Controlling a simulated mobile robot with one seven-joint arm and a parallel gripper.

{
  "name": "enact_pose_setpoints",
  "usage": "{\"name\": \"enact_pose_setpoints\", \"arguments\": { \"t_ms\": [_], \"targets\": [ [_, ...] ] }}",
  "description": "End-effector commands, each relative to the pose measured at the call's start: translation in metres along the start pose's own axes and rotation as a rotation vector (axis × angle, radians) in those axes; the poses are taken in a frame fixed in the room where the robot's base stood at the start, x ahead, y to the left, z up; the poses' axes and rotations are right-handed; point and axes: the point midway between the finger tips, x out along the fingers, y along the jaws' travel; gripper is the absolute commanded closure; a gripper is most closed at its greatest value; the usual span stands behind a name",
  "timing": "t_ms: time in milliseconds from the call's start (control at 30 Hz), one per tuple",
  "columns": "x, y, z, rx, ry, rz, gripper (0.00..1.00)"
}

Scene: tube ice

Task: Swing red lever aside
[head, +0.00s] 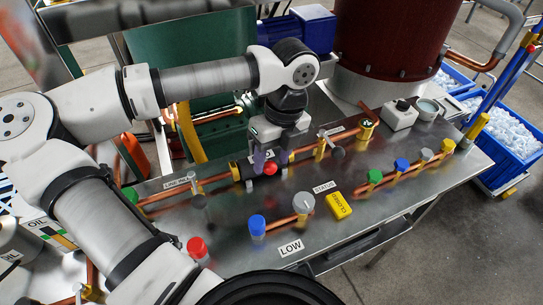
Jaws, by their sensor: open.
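My gripper (272,161) points down over the middle of the steel bench in the head view. Its two purplish fingers are apart, one on each side of a red ball knob (270,169). The knob appears to be the end of the red lever, beside the copper pipe run at the back of the bench. The rest of the lever is hidden by the fingers and the gripper body. I cannot tell whether the fingers touch the knob. A red-capped fitting (198,247) stands apart at the front left, partly near my arm.
The steel bench (400,205) carries several capped valves on copper pipes, such as a blue cap (257,225) and a green cap (375,177). A yellow tag (338,206) lies right of a grey round knob (303,203). A dark red tank (395,40) stands behind. Blue ice crates (520,165) are right.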

Motion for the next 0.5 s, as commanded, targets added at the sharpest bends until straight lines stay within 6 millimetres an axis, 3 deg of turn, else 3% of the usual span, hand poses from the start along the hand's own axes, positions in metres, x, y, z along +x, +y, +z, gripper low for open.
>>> {"name": "enact_pose_setpoints", "arguments": {
  "t_ms": [200, 433, 500],
  "targets": [
    [0.013, 0.000, -0.001, 0.002, 0.001, 0.001, 0.50],
    [0.015, 0.000, 0.000, 0.001, 0.000, 0.001, 0.50],
    [0.014, 0.000, 0.000, 0.001, 0.000, 0.001, 0.57]
  ]
}}
